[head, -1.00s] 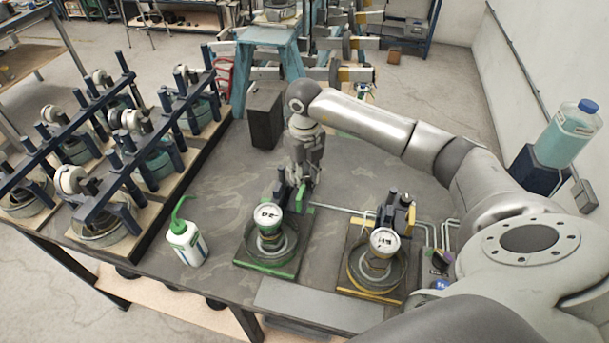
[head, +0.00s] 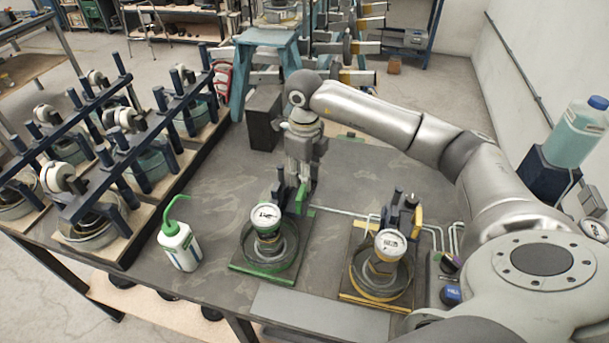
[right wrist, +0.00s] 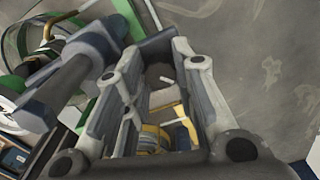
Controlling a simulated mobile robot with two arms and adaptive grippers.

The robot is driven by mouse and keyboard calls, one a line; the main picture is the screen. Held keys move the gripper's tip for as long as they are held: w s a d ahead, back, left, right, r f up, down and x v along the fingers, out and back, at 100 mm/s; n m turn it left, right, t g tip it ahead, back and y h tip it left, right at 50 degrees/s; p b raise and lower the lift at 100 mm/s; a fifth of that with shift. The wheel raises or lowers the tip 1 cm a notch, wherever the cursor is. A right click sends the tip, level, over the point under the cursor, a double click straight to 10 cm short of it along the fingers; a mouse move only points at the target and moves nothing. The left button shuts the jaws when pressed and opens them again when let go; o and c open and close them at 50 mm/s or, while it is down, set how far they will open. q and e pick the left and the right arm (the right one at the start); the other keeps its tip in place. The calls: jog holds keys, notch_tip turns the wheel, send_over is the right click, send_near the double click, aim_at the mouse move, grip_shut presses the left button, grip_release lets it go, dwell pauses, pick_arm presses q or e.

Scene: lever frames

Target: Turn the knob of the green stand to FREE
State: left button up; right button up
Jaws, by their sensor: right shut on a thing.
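The green stand (head: 240,265) is on the workbench, with a white-faced gauge (head: 265,216) on top and a dark post (head: 276,193) behind it. My right gripper (head: 301,198) reaches down just behind and right of the gauge, at the stand's back edge. It is shut on a small dark part between its fingertips in the right wrist view (right wrist: 157,45), which I take as the knob. The fingers hide most of it, and I cannot read any FREE mark or its setting. My left gripper is out of view.
A similar yellow stand (head: 352,293) with a gauge is to the right, beside thin pipes. A green-capped bottle (head: 180,248) stands at left. A rack of dark frames (head: 125,150) fills the bench's left side. A black box (head: 263,118) is behind. Bench between is clear.

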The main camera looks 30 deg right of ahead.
jog(key=shift+r, duration=0.15)
jog(key=o, duration=0.7)
jog(key=shift+o, duration=0.2)
jog(key=shift+s, duration=0.1)
